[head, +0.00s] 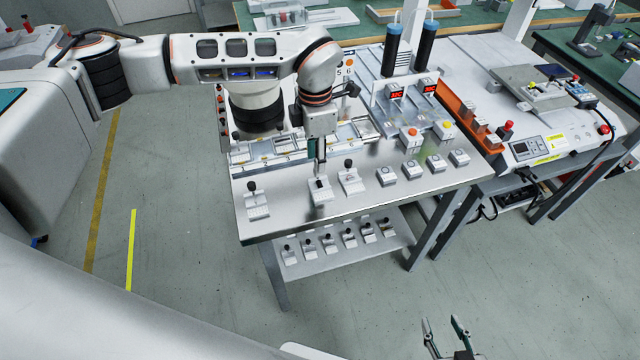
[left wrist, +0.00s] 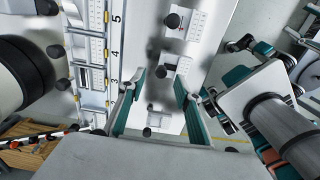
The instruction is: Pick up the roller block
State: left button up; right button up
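Several small pale blocks with black knobs stand on the steel bench top. One block (head: 320,190) is directly below my left gripper (head: 318,160) in the head view, partly hidden by it. Another (head: 257,203) stands to its left and another (head: 350,182) to its right. In the left wrist view my left gripper (left wrist: 158,82) has its fingers apart. One block (left wrist: 177,65) shows just beyond the fingertips, and a smaller-looking one (left wrist: 160,118) shows between the fingers. I cannot tell which the roller block is. My right gripper (head: 444,322) is open and empty at the bottom edge.
A lower shelf (head: 308,265) carries several similar blocks. Square parts (head: 412,169) lie on the bench's right side. A numbered rack (left wrist: 92,60) stands beside the blocks. Black-and-blue cylinders (head: 392,50) rise behind. The floor at left is clear.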

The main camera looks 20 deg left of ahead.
aim_at(321, 183)
pick_arm(q)
notch_tip(321, 183, down, 5)
jog(key=shift+d+r, duration=0.15)
jog(key=shift+r, duration=0.05)
grip_shut()
jog(key=shift+r, duration=0.2)
